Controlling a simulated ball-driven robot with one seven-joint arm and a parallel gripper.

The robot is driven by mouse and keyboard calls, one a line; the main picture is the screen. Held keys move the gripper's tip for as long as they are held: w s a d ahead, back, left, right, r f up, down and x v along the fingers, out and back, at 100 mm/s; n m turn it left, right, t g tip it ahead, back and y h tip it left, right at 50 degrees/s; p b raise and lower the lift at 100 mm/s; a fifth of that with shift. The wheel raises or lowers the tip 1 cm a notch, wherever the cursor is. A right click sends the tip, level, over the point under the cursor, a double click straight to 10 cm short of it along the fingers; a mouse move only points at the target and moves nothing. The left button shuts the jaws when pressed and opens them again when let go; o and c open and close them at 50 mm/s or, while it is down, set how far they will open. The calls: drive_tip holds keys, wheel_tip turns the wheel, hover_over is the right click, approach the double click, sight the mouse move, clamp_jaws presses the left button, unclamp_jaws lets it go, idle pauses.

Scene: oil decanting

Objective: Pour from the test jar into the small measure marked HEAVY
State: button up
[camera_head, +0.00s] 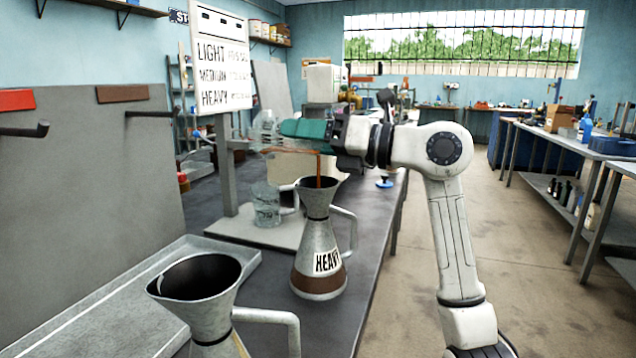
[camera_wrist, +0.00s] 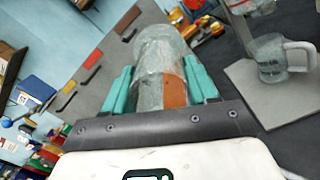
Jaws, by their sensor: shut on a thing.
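My gripper (camera_head: 290,128) is shut on a clear glass test jar (camera_head: 267,130), its teal fingers on either side in the wrist view (camera_wrist: 158,82). The jar (camera_wrist: 155,52) is tipped over and brown oil lies along its side. A thin brown stream (camera_head: 318,170) falls from it into the funnel mouth of the grey metal measure marked HEAVY (camera_head: 320,238). The measure stands upright on the dark bench, below my gripper, apart from it. A brown band circles its lower body. The oil level inside is hidden.
A second glass jar with a handle (camera_head: 266,208) stands on a pale base (camera_head: 232,226) beneath a LIGHT, MEDIUM, HEAVY sign (camera_head: 222,60). Another metal measure (camera_head: 212,318) with a yellow stripe stands in front. A grey tray (camera_head: 110,310) lies at left. Clear floor lies right.

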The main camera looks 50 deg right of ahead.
drive_tip(key=shift+s+r+t+y+b, duration=0.15)
drive_tip(key=shift+r+t+y+b, duration=0.2)
drive_tip(key=shift+t, duration=0.25)
